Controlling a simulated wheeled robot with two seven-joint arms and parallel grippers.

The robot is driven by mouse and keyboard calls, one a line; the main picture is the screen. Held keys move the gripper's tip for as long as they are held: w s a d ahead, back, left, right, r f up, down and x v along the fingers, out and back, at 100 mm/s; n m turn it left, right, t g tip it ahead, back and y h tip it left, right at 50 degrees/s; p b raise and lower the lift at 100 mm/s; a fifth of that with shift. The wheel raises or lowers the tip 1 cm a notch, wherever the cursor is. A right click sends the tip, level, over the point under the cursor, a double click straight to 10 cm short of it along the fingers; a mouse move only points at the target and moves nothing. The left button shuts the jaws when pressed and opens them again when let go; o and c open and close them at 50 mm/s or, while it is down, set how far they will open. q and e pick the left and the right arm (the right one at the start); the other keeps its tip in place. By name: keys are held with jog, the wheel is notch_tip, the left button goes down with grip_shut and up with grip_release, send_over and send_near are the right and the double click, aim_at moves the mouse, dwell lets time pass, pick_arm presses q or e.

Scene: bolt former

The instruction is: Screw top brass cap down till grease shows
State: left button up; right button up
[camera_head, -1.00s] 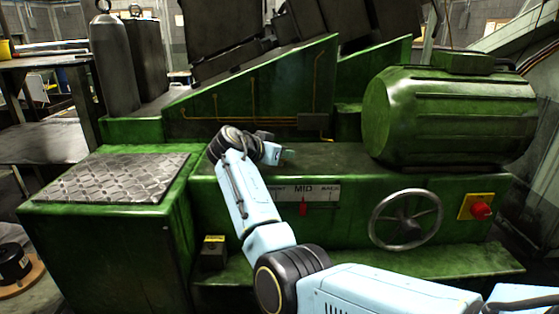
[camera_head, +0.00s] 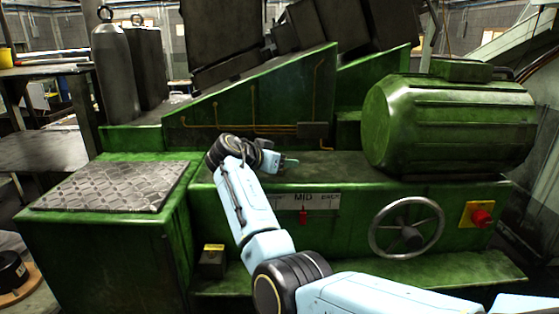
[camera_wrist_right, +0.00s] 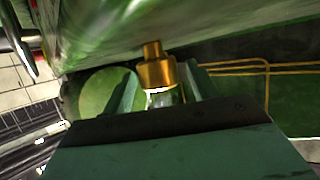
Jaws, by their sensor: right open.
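In the right wrist view a brass cap (camera_wrist_right: 157,74) with a narrower stem stands between the two fingers of my right gripper (camera_wrist_right: 163,88). The fingers are apart, one on each side of the cap, with a visible gap on the left. Contact on the right side cannot be told. A pale, clear-looking part shows just below the cap, partly hidden by the gripper body. In the head view my right gripper (camera_head: 288,162) lies over the green machine's ledge, and the cap cannot be made out there. No grease can be made out. My left gripper is out of view.
The green motor housing (camera_head: 450,120) stands right of my gripper on the ledge. A sloping green panel with brass pipes (camera_head: 254,110) rises behind. A handwheel (camera_head: 408,228), a red knob (camera_head: 481,216) and a MID label plate (camera_head: 318,200) are on the front.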

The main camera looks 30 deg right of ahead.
jog(key=v, duration=1.3)
jog(key=shift+a+b, duration=0.15)
jog(key=shift+b, duration=0.2)
